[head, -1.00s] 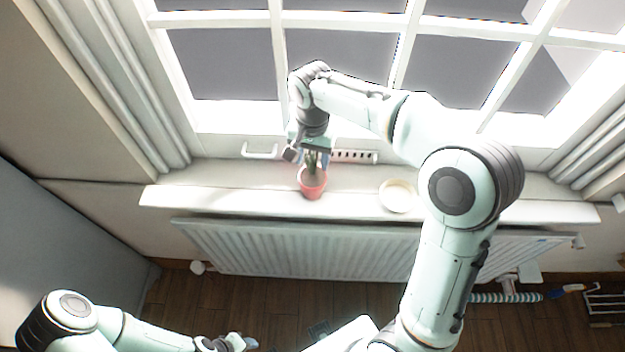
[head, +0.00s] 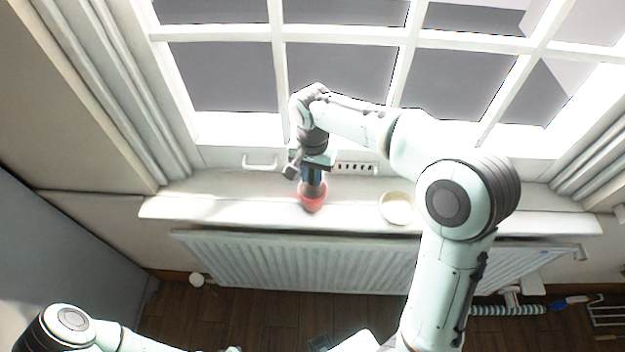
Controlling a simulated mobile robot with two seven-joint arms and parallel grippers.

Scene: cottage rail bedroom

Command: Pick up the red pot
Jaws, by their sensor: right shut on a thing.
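The red pot (head: 312,199) stands on the white window sill (head: 240,205), left of a pale round dish. A dark plant showed in it earlier and is now mostly covered by my right gripper (head: 312,184). My right gripper reaches down from above and is shut at the pot's top. I cannot tell whether its fingers hold the rim or the plant. The pot looks upright, and I see no clear gap between it and the sill. My left arm is at the lower left; its gripper is almost wholly cut off by the bottom edge.
The pale round dish (head: 396,208) is close by on the sill. The window (head: 345,75) with its handle (head: 260,162) rises behind. A white radiator (head: 300,262) is below the sill. Curtains hang at both sides. The sill left of the pot is clear.

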